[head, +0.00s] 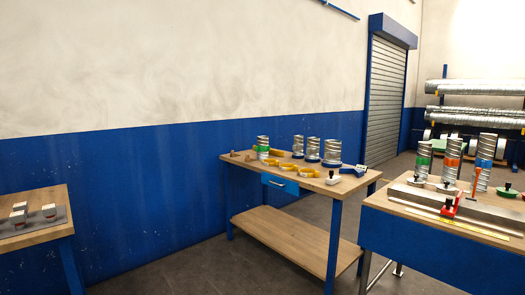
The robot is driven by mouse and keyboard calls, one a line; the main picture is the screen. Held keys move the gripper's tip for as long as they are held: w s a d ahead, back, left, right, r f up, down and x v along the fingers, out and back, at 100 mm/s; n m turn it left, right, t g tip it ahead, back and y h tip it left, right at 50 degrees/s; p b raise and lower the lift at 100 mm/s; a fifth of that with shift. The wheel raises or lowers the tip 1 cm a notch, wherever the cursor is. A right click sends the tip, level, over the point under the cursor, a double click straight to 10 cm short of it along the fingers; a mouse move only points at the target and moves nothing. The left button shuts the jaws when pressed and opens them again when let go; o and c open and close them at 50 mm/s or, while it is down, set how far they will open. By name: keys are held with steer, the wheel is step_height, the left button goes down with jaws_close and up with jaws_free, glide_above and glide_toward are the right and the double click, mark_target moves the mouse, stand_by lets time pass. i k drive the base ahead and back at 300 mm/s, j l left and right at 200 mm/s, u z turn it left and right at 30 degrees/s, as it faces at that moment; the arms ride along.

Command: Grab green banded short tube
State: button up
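A short silver spiral tube with a green band (263,147) stands upright near the back left of the middle workbench (345,180). On the right bench (400,230), another silver tube with a green band (423,160) stands at the left of a row. In that row, a tube with an orange band (453,159) and a taller one with a blue band (485,160) stand to its right. My gripper is not in view.
A left table (30,235) holds a grey tray. Open floor (180,270) lies between these tables.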

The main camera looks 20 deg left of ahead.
mark_target(262, 148)
steer(key=i+j+u, duration=0.55)
steer(key=i+u, duration=0.5)
steer(key=i, duration=0.2)
steer(key=i+j+u, duration=0.15)
steer(key=i, duration=1.8)
